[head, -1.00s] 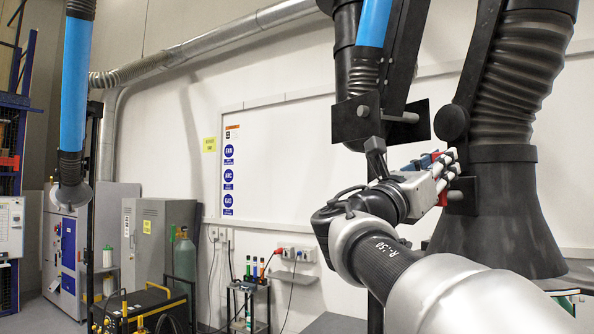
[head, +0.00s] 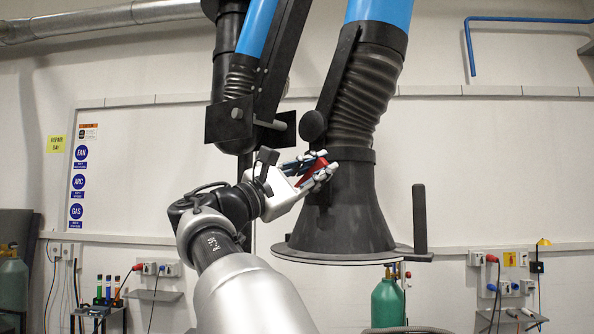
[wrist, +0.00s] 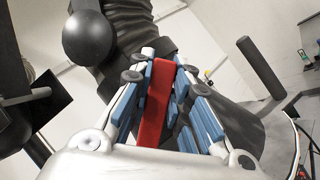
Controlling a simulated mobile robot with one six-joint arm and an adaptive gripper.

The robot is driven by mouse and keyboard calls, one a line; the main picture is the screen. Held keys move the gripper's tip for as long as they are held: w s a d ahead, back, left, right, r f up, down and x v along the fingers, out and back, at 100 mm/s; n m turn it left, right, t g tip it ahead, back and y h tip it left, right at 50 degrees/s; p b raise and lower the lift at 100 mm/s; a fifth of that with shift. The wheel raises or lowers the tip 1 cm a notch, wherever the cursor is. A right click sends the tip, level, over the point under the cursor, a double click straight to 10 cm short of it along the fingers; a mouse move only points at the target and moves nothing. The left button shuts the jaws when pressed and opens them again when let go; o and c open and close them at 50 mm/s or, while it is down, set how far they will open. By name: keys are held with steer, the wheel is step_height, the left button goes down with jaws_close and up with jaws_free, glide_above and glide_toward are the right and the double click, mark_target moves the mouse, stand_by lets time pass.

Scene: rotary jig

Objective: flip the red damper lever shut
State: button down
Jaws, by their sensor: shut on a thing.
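The red damper lever (head: 313,172) is on the left side of the black extraction hood (head: 352,212), near the top of its cone. My gripper (head: 326,168) reaches it from the lower left in the head view. In the wrist view, the lever (wrist: 153,105) is a flat red bar running from near my palm toward the hood's duct. The blue-padded fingers (wrist: 170,85) lie on both sides of it, closed on it. The lever's pivot is hidden, and I cannot tell its exact angle to the duct.
A black round knob (head: 313,125) sits just above the gripper. A second arm with a black bracket (head: 230,125) hangs close on the left. A black upright handle (head: 419,218) rises from the hood's rim. A green cylinder (head: 388,302) stands below the hood.

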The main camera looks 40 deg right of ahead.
steer(key=shift+s+f+m+g+y+p, duration=0.25)
steer(key=shift+f+m+g+y, duration=0.35)
steer(key=shift+m, duration=1.05)
steer(key=shift+s+f+m+g+y+p, duration=0.1)
steer(key=shift+f+m+g+y+p, duration=0.35)
steer(key=shift+m, duration=1.25)
steer(key=shift+s+f+m+g+y+p, duration=0.2)
steer(key=shift+f+m+g+y, duration=0.55)
steer(key=shift+m, duration=0.9)
steer(key=c, duration=1.5)
jaws_free()
steer(key=shift+r, duration=0.1)
steer(key=v, duration=1.2)
